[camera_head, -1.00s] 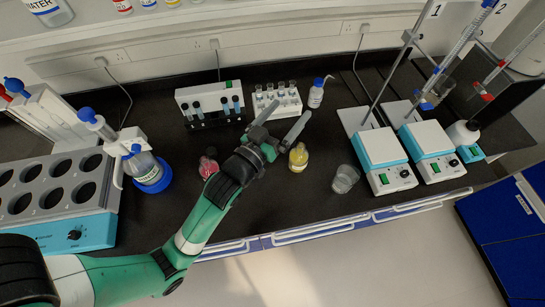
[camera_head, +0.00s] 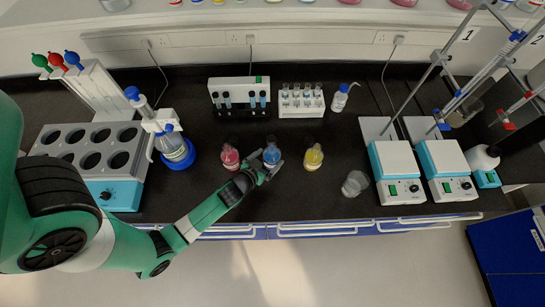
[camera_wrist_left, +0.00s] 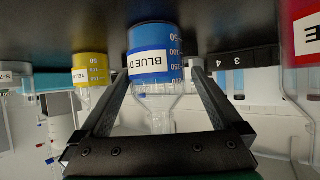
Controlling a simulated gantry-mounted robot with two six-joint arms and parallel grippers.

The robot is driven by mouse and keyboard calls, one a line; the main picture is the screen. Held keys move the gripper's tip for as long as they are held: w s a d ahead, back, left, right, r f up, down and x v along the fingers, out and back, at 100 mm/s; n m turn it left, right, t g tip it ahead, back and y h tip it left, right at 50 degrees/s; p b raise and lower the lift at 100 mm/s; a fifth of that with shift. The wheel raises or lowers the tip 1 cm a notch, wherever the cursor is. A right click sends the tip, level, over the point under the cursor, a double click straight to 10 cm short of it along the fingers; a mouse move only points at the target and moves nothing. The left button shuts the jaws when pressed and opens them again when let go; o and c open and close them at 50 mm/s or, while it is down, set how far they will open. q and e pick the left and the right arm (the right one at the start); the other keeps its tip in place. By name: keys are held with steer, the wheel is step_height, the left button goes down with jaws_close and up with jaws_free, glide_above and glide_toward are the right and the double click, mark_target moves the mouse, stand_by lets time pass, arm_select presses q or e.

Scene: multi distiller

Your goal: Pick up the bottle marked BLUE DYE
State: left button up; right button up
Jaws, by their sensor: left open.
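The bottle marked BLUE DYE (camera_head: 271,153) stands on the black bench between a red bottle (camera_head: 230,157) and a yellow bottle (camera_head: 313,157). My left gripper (camera_head: 270,172) is at its front side, low near the bench. In the left wrist view the blue bottle (camera_wrist_left: 153,62), with its label partly readable, shows between the two spread fingers of my left gripper (camera_wrist_left: 158,88). The fingers look open, one on each side; I cannot tell whether they touch it. The right gripper is not in view.
A clear beaker (camera_head: 355,183) stands to the right, before two hotplate stirrers (camera_head: 397,172). A wash bottle (camera_head: 341,98) and tube racks (camera_head: 301,100) stand behind. A large block with round wells (camera_head: 95,150) is at left. The bench front edge is close to my arm.

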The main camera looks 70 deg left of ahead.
mark_target(276, 153)
arm_select(q)
steer(key=b+x, duration=0.1)
steer(key=x, duration=0.4)
steer(key=shift+w+f, duration=0.2)
steer(key=shift+w, duration=0.15)
steer(key=shift+c, duration=0.2)
steer(key=shift+r, duration=0.1)
jaws_close()
